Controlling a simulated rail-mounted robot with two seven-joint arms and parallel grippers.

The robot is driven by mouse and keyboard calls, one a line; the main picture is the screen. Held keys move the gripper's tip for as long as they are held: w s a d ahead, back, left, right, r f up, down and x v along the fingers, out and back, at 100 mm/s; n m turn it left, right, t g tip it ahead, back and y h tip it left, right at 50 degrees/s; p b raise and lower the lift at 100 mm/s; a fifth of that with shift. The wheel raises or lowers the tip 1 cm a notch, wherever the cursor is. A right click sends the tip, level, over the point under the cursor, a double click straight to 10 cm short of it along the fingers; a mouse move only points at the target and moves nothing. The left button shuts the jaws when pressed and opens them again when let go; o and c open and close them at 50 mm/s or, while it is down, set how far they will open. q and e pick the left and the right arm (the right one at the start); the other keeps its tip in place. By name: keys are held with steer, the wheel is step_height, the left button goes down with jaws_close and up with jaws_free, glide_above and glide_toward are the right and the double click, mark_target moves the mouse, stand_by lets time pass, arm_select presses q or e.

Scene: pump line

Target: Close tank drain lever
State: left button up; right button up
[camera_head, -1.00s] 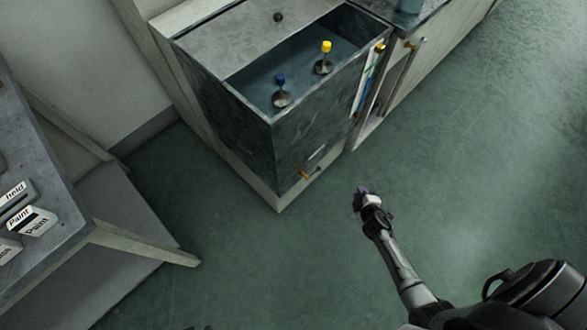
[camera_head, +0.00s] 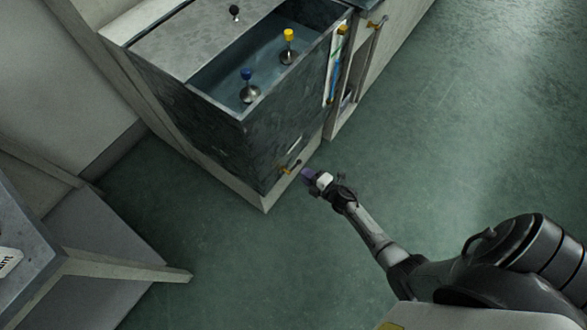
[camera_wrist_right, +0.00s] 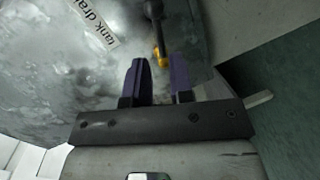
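The tank drain lever (camera_head: 289,168) sticks out low on the front face of the dark tank (camera_head: 190,118), with a yellow part and a dark part. In the right wrist view the lever (camera_wrist_right: 156,28) shows as a dark rod with a yellow piece, beside a "tank drain" label (camera_wrist_right: 92,17). My right gripper (camera_head: 309,176) is just right of the lever in the head view. In the wrist view its two purple fingers (camera_wrist_right: 161,72) stand apart, with the lever's yellow piece ahead of the gap. Contact cannot be told. My left gripper is out of view.
Blue (camera_head: 247,76) and yellow (camera_head: 289,35) knobbed plugs stand inside the open tank. A cabinet (camera_head: 345,112) adjoins the tank on the right. A table (camera_head: 42,238) is at the left. The green floor is clear on the right.

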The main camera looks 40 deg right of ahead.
mark_target(294, 167)
steer(key=b+x, duration=0.2)
steer(key=x, duration=0.4)
steer(key=shift+w, duration=0.25)
jaws_close()
